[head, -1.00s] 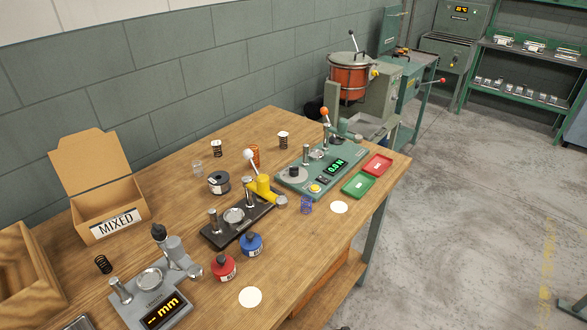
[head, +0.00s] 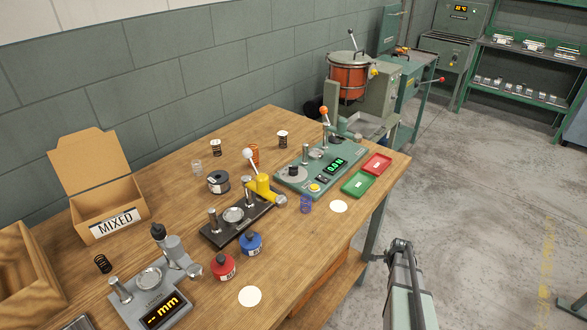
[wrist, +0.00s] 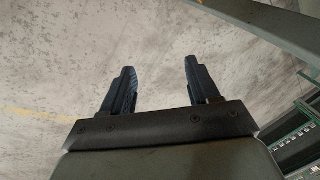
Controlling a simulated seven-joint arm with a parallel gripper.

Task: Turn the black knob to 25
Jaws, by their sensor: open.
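A black knob (head: 294,170) sits on a round grey dial plate at the left end of the green tester (head: 326,168) on the workbench. The dial's markings are too small to read. The tester's green display (head: 336,165) is lit. Another black knob-like top (head: 158,231) stands on the grey gauge at the front left. My gripper (wrist: 158,87) is open and empty in the wrist view, with two dark fingers apart over the concrete floor. In the head view my arm is at the lower right, off the bench's right edge and well away from the tester.
A red tray (head: 376,164) and a green tray (head: 358,183) lie right of the tester. A blue spring (head: 306,204) and a white disc (head: 339,206) are in front of it. A yellow-handled black press (head: 238,218) stands to its left. Open floor lies right of the bench.

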